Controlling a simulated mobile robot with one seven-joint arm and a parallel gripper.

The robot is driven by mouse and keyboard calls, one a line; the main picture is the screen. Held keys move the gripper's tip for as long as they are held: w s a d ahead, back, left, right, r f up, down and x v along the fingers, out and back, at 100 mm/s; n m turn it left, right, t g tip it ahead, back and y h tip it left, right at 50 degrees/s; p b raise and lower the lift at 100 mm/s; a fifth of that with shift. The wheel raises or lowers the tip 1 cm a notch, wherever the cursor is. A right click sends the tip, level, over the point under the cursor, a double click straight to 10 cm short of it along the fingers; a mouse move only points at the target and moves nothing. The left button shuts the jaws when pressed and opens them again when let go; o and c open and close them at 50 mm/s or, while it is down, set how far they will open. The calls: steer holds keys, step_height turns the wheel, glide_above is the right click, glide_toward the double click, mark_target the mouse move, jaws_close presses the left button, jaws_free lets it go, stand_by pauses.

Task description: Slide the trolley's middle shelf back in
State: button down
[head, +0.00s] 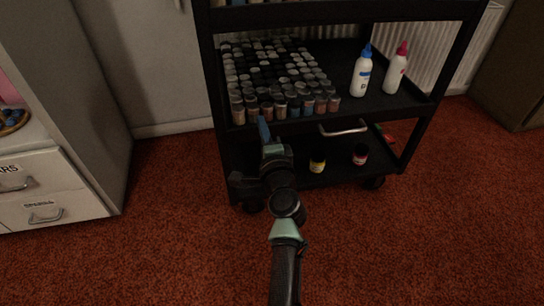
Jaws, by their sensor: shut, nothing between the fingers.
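The black trolley (214,75) stands on the carpet against the wall. Its middle shelf (372,110) carries many small lidded jars (285,75) on the left, a white bottle with a blue cap (361,75) and a white bottle with a red cap (396,70) on the right. A silver handle (343,131) shows below the shelf's front edge. My gripper (264,128) is shut and empty, in front of the shelf's left part and left of the handle. I cannot tell whether its tips touch the shelf edge.
The lower shelf holds a yellow-labelled jar (317,161) and a red-labelled jar (361,154). A white drawer cabinet (60,185) stands left and a brown cabinet (510,75) far right. Red carpet (430,235) is clear in front.

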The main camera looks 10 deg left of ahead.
steer(key=p+v, duration=0.3)
steer(key=v, duration=0.8)
steer(key=shift+a+r, duration=0.1)
step_height(320, 180, up, 37)
steer(key=s+n+t+p, duration=0.2)
steer(key=n+t+p, duration=0.2)
steer(key=n+p, duration=0.55)
steer(key=s+d+r+n+t+h+p, duration=0.25)
steer(key=s+r, duration=0.25)
steer(key=r, duration=0.5)
steer(key=s+d+r+n+t+h+p, duration=0.1)
steer(key=s+r+t+h+p, duration=0.15)
steer(key=s+r, duration=0.6)
steer(key=s+d+r+n+t+h+p, duration=0.1)
steer(key=s+d+r+p, duration=0.15)
steer(key=r, duration=1.05)
step_height(320, 180, up, 34)
steer(key=p, duration=3.5)
steer(key=shift+a+r+p, duration=0.2)
steer(key=shift+p, duration=0.1)
steer(key=shift+w, duration=0.1)
